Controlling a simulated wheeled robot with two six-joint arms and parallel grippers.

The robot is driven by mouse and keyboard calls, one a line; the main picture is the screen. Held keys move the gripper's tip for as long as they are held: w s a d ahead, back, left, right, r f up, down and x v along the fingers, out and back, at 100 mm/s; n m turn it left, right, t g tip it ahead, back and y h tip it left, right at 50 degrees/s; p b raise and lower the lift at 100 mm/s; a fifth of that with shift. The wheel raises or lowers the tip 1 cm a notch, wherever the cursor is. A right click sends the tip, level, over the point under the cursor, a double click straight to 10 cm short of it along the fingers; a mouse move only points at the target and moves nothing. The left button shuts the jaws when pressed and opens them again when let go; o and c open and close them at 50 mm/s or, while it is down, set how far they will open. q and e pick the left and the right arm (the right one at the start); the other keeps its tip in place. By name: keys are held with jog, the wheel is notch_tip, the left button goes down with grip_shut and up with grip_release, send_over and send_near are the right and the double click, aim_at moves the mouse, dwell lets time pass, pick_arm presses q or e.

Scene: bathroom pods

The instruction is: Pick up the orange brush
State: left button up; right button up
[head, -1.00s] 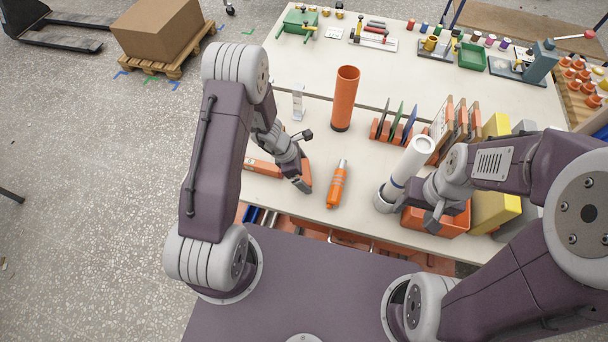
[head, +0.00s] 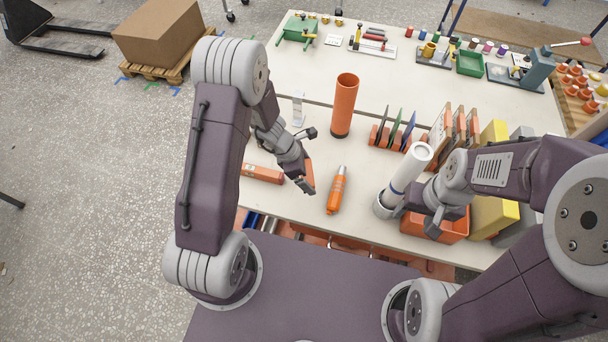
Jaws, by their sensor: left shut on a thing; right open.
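My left gripper (head: 304,184) is shut on an orange thing (head: 309,176), low over the near left part of the table. Its fingers hide much of it; no bristles can be made out, so I cannot tell whether it is the brush. An orange cylinder with a grey top (head: 337,190) lies on the table just right of this gripper. A flat orange box (head: 262,173) lies to its left. My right gripper (head: 433,222) is open near the orange bin, by the white tube; its fingertips are partly hard to make out.
A tall orange tube (head: 344,106) stands behind the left gripper. A white tube in a grey holder (head: 385,207) stands left of my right gripper. An orange bin (head: 447,228) and racks of panels (head: 394,133) crowd the right.

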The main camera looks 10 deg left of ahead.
pick_arm(q)
jog(key=s+d+r, duration=0.5)
jog(key=d+r, duration=0.1)
jog(key=d, duration=0.2)
jog(key=shift+s+d, duration=0.3)
jog(key=shift+d, duration=0.05)
pick_arm(e)
jog(key=shift+f, duration=0.3)
pick_arm(q)
jog(key=w+a+f+m+g+b, duration=0.2)
jog(key=w+a+m+g, duration=0.1)
jog(key=w+a+m, duration=0.3)
jog(key=s+a+r+m+g+y, duration=0.1)
jog(key=s+a+m+y, duration=0.1)
jog(key=a+m, duration=0.3)
jog(key=s+a+r+m+g+y, duration=0.2)
jog(key=a+m, duration=0.3)
jog(key=m, duration=0.6)
jog(key=shift+s+a, duration=0.25)
pick_arm(e)
notch_tip(320, 180, down, 2)
jog(key=shift+s+d+f, duration=0.1)
